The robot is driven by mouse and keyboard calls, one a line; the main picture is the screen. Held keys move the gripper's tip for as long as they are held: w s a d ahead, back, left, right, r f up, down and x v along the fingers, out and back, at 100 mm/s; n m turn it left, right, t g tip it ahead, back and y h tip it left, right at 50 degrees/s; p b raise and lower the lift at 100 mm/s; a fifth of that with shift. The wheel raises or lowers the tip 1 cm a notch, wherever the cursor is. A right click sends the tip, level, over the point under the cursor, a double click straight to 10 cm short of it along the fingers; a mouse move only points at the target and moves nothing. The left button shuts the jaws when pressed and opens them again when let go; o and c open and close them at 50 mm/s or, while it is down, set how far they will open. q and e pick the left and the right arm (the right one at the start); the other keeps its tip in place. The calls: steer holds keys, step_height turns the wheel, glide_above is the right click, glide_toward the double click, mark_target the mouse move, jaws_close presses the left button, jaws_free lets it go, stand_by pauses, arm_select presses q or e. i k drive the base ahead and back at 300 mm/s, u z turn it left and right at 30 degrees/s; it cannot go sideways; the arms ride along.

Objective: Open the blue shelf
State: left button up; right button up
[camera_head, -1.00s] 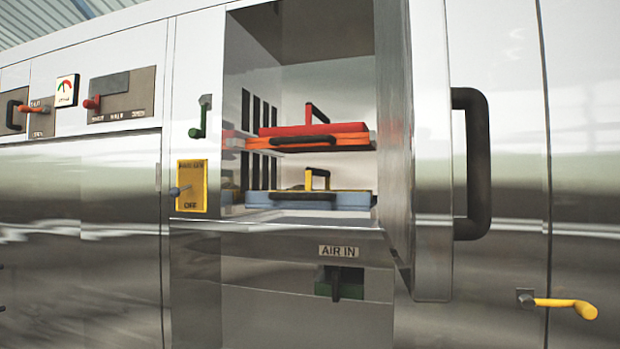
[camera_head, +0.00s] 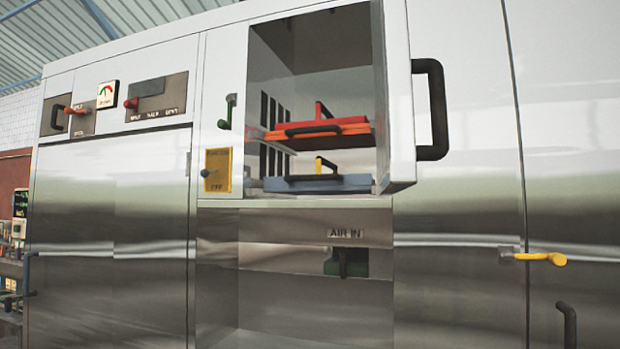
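The blue shelf (camera_head: 325,184) is the lower of two shelves in an open metal compartment. The compartment door (camera_head: 397,95) is swung open on the right side, with a large black handle (camera_head: 433,110). Neither of my grippers shows in the view.
A yellow lever (camera_head: 540,258) sticks out at the right. A yellow switch plate (camera_head: 217,170) and a green lever (camera_head: 229,111) are left of the compartment. Below it are an "AIR IN" label (camera_head: 346,233) and an open recess. The open door juts out toward me.

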mark_target(319, 184)
steer(key=u, duration=0.85)
steer(key=i, duration=0.4)
steer(key=u, duration=0.9)
steer(key=i, duration=1.2)
steer(key=z, duration=0.75)
steer(key=i, duration=0.95)
steer(key=z, duration=1.05)
